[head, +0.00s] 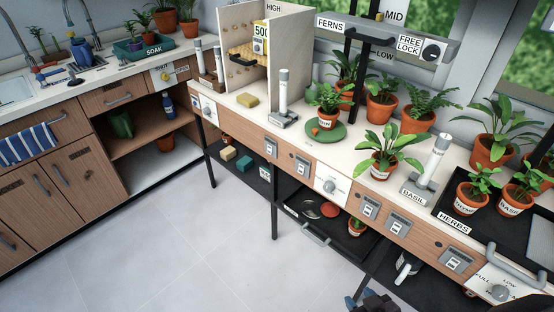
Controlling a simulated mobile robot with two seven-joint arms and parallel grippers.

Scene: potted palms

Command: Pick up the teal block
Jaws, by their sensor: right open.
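The teal block (245,163) sits on the dark low shelf (258,186) under the wooden bench, at the left part of the bench. A yellow block lies to its left and a pale block to its right. My right gripper (372,300) shows only in part at the bottom edge, dark with bluish tips. It is open and far from the teal block, to the lower right. My left gripper is not in view.
Bench legs (274,220) stand near the low shelf. A black pull-out tray (350,243) holds round discs and a small plant. Potted plants crowd the bench top. The grey tiled floor (190,250) is clear.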

